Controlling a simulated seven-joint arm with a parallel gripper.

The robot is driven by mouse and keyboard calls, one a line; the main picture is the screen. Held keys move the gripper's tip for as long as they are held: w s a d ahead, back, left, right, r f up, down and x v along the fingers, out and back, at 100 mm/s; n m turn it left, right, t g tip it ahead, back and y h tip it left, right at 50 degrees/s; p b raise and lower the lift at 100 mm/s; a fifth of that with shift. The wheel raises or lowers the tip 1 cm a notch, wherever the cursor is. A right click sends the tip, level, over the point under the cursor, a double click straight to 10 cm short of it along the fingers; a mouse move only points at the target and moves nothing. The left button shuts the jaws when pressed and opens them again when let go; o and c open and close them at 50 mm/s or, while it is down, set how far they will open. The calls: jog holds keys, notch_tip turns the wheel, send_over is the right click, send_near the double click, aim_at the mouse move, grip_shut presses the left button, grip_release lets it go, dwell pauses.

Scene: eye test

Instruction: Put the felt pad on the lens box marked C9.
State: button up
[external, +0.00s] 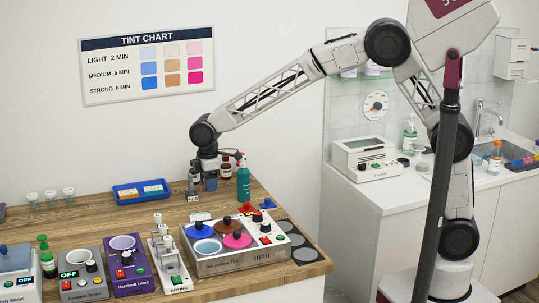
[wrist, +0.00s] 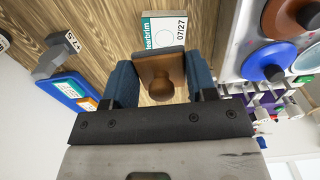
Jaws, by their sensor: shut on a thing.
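My gripper (external: 209,186) is low over the wooden counter in the external view. In the wrist view its blue fingers (wrist: 160,88) are shut on a brown block with a round knob and a thin grey edge, which seems to be the felt pad (wrist: 158,68). A flat white and teal box (wrist: 165,30) marked "07/27" lies just beyond the held piece, partly hidden by it. It seems to be the pale box (external: 200,216) in the external view. I cannot read C9 on any box. Whether the held piece touches anything below is unclear.
A blue tray (external: 118,195) with flat boxes stands left of my gripper. A grey block (wrist: 52,60) with a small label is close by. The tinting unit (external: 245,263) with coloured lids stands in front. Brown bottles and a teal bottle (external: 243,184) stand at right.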

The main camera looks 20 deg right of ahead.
dwell(0.4)
jog(key=shift+a+r, duration=0.1)
jog(key=shift+a, duration=1.4)
send_over(202, 217)
jog(key=shift+d+f, duration=0.1)
jog(key=shift+f, duration=2.4)
jog(key=shift+f, duration=2.5)
jog(key=shift+f, duration=0.15)
